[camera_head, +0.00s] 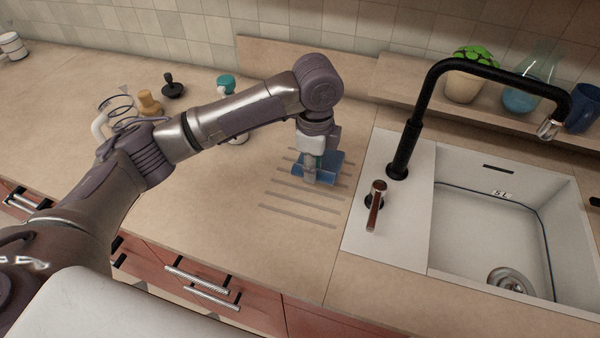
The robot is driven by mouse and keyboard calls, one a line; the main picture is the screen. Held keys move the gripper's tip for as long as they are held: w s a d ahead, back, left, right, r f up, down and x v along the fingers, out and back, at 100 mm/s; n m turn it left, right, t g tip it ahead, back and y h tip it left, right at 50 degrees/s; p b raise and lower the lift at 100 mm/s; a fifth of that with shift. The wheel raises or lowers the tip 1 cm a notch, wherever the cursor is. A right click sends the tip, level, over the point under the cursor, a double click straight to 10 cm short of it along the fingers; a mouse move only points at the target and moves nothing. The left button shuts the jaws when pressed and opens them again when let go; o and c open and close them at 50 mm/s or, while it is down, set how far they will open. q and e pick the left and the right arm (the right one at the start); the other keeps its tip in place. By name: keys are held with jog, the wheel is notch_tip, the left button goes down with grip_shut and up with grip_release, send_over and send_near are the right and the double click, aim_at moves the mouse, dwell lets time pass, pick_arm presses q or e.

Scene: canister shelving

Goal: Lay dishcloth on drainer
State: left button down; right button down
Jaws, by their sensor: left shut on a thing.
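The dishcloth (334,160) is blue and shows at both sides of my left gripper (313,178). My left gripper points down over the drainer and is shut on the dishcloth. The drainer (300,208) is a set of parallel grooves in the wooden counter, just left of the sink. The cloth is over the far part of the grooves; whether it touches the counter I cannot tell. The gripper hides part of the cloth. My right gripper is out of the picture.
The white sink (480,220) with a black tap (405,140) and brown-handled lever (376,205) lies right of the drainer. A teal-topped bottle (226,84) stands behind my left arm. A ledge at the back holds a plant pot (463,88) and blue cup (583,107). The near grooves are clear.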

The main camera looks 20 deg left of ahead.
aim_at(299, 165)
pick_arm(q)
jog(key=a+f, duration=0.1)
jog(key=w+a, duration=0.1)
jog(key=a+f, duration=0.1)
jog(key=shift+w+a+f+p, duration=0.25)
jog(key=shift+w+f+p, duration=0.1)
jog(key=shift+w+p, duration=0.05)
notch_tip(299, 165, down, 3)
jog(key=shift+f+p, duration=0.15)
jog(key=shift+p, duration=0.4)
jog(key=shift+f, duration=0.3)
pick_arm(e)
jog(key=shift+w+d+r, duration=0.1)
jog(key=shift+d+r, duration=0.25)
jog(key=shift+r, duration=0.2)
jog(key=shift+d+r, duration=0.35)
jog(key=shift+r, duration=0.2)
pick_arm(q)
jog(key=shift+f, duration=0.1)
jog(key=c, duration=0.9)
grip_release()
jog(key=shift+c, duration=0.2)
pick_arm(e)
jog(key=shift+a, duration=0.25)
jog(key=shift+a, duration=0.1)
